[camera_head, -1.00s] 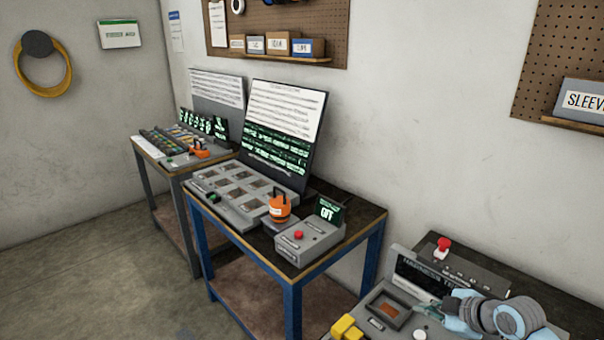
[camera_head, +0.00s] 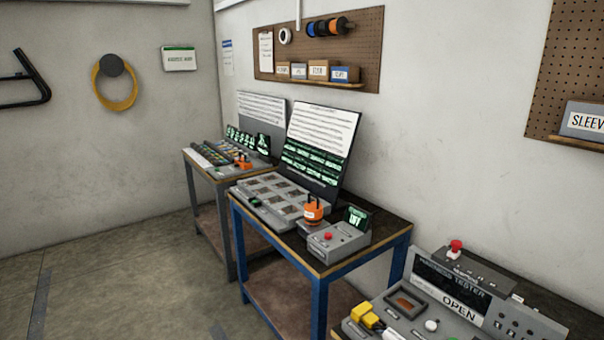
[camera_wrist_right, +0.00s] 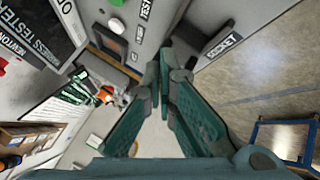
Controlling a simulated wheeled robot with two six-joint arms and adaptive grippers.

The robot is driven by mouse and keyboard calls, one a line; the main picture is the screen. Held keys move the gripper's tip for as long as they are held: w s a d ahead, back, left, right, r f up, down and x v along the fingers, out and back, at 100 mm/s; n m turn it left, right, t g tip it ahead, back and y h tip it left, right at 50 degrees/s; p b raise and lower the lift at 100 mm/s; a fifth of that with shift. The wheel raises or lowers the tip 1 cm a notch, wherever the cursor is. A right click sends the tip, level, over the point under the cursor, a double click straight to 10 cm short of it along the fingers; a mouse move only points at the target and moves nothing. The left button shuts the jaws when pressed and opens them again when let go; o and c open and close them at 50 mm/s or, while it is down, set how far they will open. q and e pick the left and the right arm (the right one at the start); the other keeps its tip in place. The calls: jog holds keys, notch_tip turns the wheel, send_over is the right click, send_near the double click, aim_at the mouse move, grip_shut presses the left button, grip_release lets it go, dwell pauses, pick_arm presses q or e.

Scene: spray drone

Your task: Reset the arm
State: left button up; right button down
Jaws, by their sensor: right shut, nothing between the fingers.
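My right gripper (camera_wrist_right: 171,72) shows in the right wrist view with its two teal fingers brought together and nothing between them. Beside its fingertips in that picture are the harness tester (camera_wrist_right: 95,20) and a plate labelled SOCKET (camera_wrist_right: 221,45). I cannot tell whether the fingers touch either. No arm or gripper of mine shows in the head view. There the harness tester (camera_head: 462,284) stands at the lower right with an OPEN sign, a red button (camera_head: 455,246) and a yellow connector (camera_head: 366,315) at its front left. My left gripper is not in view.
A blue-framed table (camera_head: 318,262) carries a tray panel (camera_head: 268,196), an orange device (camera_head: 313,212) and a grey box with a red button (camera_head: 337,244). Another table (camera_head: 200,172) stands behind it. Pegboards (camera_head: 372,50) hang on the wall. Floor (camera_head: 120,290) at left is clear.

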jog(key=shift+m+g, duration=0.6)
jog(key=s+a+f, duration=0.2)
jog(key=f, duration=0.1)
jog(key=s+a+f, duration=0.2)
jog(key=shift+a+f, duration=0.1)
jog(key=shift+f, duration=0.05)
jog(key=s+a+f+m+g+h, duration=0.25)
jog(key=s+m, duration=0.25)
jog(key=s, duration=0.6)
jog(key=s+a+f+m+g+h, duration=0.15)
jog(key=s+a+m, duration=0.3)
jog(key=s, duration=0.65)
notch_tip(320, 180, down, 21)
jog(key=s+d, duration=0.2)
jog(key=s+f+m+g+b, duration=0.1)
jog(key=s+f+g, duration=0.1)
jog(key=s+f, duration=1)
jog(key=shift+s+d+f+y, duration=0.15)
jog(key=shift+s+d+y, duration=0.2)
jog(key=shift+s, duration=0.35)
